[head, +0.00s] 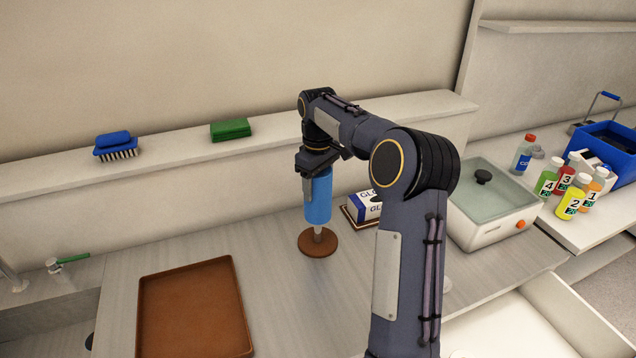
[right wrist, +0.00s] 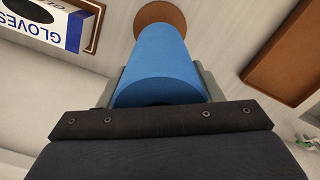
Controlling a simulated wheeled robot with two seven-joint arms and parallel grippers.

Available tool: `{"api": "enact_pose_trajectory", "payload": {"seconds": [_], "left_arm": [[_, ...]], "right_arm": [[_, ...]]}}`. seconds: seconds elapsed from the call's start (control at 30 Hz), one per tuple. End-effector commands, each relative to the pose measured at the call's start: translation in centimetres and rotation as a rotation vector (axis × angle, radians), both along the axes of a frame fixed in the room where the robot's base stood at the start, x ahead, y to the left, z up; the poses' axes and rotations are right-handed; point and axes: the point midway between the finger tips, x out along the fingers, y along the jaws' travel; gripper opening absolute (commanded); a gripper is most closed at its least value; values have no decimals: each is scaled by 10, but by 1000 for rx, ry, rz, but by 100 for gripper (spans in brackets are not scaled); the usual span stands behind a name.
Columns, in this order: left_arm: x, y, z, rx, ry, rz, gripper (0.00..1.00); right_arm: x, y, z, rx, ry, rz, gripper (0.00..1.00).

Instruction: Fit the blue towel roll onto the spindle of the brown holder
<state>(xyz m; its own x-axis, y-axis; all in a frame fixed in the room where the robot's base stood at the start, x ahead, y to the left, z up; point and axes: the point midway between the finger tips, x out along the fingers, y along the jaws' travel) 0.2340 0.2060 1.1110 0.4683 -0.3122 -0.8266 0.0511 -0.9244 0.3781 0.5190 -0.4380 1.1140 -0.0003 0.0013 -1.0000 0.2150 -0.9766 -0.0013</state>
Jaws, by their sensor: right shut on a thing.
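The blue towel roll (head: 318,197) is upright in my right gripper (head: 318,170), which is shut on its upper end from above. The roll also shows in the right wrist view (right wrist: 162,65) between the two fingers. The brown holder (head: 318,243) stands on the counter with its round base directly below the roll. A short pale length of its spindle (head: 318,232) shows between the roll's lower end and the base. The rest of the spindle is hidden, seemingly behind or inside the roll; I cannot tell which. My left gripper is not in view.
A brown tray (head: 195,310) lies left of the holder. A glove box (head: 366,206) stands close on the right, with a lidded white appliance (head: 490,205) beyond. The ledge behind carries a blue brush (head: 115,145) and a green sponge (head: 230,129).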

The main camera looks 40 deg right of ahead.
Motion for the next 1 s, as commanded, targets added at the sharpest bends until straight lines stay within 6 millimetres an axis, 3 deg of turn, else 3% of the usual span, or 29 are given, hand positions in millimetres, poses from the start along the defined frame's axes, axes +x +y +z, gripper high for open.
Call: {"api": "enact_pose_trajectory", "payload": {"seconds": [1.0], "left_arm": [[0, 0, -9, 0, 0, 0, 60]], "right_arm": [[0, 0, -16, -1, -1, 0, 30]]}}
